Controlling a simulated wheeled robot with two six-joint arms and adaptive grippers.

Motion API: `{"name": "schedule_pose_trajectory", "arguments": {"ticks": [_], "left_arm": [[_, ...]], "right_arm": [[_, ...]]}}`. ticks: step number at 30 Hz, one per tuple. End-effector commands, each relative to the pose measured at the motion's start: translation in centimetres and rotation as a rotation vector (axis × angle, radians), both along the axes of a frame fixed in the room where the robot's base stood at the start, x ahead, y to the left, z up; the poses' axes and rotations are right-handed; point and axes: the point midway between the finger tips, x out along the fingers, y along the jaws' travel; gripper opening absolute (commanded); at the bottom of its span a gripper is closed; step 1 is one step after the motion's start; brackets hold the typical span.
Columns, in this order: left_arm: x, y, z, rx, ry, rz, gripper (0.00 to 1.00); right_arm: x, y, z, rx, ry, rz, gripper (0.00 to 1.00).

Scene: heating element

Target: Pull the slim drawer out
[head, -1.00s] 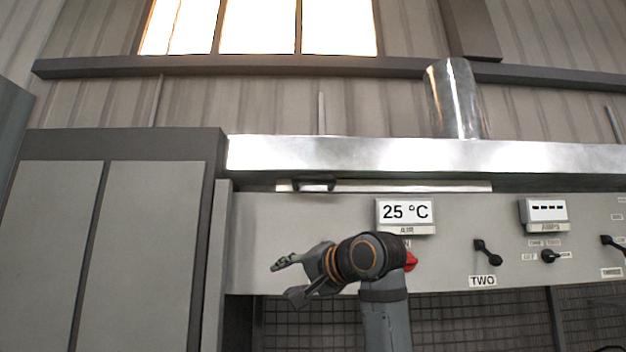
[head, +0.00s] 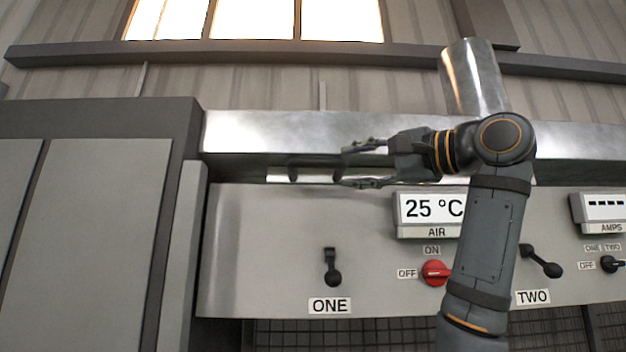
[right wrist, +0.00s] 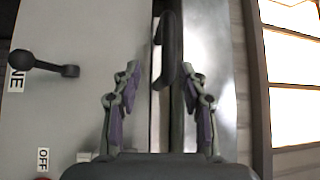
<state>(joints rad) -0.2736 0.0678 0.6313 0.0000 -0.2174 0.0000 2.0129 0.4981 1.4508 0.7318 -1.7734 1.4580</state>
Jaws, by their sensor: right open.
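The slim drawer (head: 283,174) is a narrow pale strip below the shiny metal ledge, above the grey control panel. Its dark bar handle (head: 308,160) is at the left part of the strip. My right gripper (head: 352,166) is open, pointing left, with one finger above and one below the handle's level. In the right wrist view the handle (right wrist: 167,45) lies ahead, its near end between the open fingertips (right wrist: 165,78). The drawer strip (right wrist: 156,125) runs between the fingers. I cannot tell whether any finger touches the handle. My left gripper is not in view.
Below the drawer the panel (head: 255,255) carries a black lever (head: 332,268) marked ONE, a red knob (head: 435,272), a 25 °C display (head: 430,208) and lever TWO (head: 540,262). The metal ledge (head: 260,132) overhangs. A grey cabinet (head: 95,230) stands left.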

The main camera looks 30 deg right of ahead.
Motion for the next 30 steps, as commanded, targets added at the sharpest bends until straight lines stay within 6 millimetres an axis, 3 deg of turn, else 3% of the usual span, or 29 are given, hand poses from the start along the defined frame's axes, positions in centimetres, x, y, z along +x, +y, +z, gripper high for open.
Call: {"name": "schedule_pose_trajectory", "arguments": {"ticks": [5, 11, 14, 22, 30], "left_arm": [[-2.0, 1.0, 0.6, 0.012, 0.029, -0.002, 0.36], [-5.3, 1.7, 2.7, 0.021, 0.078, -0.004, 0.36], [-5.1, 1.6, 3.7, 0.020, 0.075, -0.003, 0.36], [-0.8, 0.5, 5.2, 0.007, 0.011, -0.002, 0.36], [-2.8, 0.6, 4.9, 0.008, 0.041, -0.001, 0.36]], "right_arm": [[0.9, 0.3, 0.4, -0.001, 0.001, 0.001, 0.43], [4.9, 1.3, 1.2, -0.002, 0.003, 0.001, 0.43], [6.9, 1.8, 1.4, -0.002, 0.004, 0.000, 0.43], [9.9, 2.5, 1.5, -0.001, 0.001, 0.000, 0.43], [10.1, 2.5, 1.3, -0.002, -0.002, -0.001, 0.43]]}}
